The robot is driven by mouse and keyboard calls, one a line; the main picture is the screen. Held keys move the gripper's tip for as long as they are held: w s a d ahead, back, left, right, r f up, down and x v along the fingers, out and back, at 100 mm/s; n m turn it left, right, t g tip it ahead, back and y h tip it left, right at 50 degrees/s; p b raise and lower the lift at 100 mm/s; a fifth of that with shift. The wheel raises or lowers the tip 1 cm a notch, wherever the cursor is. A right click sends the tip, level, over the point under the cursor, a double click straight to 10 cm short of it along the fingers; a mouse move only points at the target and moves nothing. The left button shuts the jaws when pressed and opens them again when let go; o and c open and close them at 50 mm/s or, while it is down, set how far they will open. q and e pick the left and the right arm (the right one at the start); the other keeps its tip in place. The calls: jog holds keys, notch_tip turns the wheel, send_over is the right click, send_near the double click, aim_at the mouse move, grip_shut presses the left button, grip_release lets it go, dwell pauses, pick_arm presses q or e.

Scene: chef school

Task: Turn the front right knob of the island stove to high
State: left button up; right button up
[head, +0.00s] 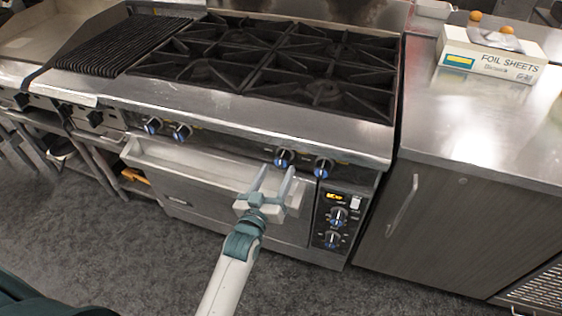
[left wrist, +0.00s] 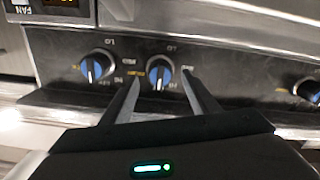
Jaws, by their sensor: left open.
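The island stove (head: 240,110) has a row of blue-and-steel burner knobs along its front panel. The rightmost knob (head: 324,168) is free of the gripper; it also shows in the left wrist view (left wrist: 97,67). My left gripper (head: 277,172) is open in front of the knob just left of it (head: 284,157). In the left wrist view, which is upside down, the fingertips (left wrist: 161,77) lie to either side of that knob (left wrist: 160,72). I cannot tell whether they touch it. My right gripper is not in view.
Black burner grates (head: 325,92) cover the stove top. An oven control panel (head: 336,220) with a lit display and two knobs is below right. A counter (head: 465,125) with a foil sheets box (head: 490,62) adjoins on the right.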

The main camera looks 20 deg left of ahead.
aim_at(280, 165)
pick_arm(q)
jog(key=w, duration=0.3)
jog(key=shift+w, duration=0.3)
jog(key=shift+w+d, duration=0.1)
jog(key=shift+w, duration=0.3)
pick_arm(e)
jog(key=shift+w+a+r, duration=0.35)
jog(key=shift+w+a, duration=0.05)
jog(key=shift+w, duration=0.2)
pick_arm(q)
jog(key=shift+c, duration=0.6)
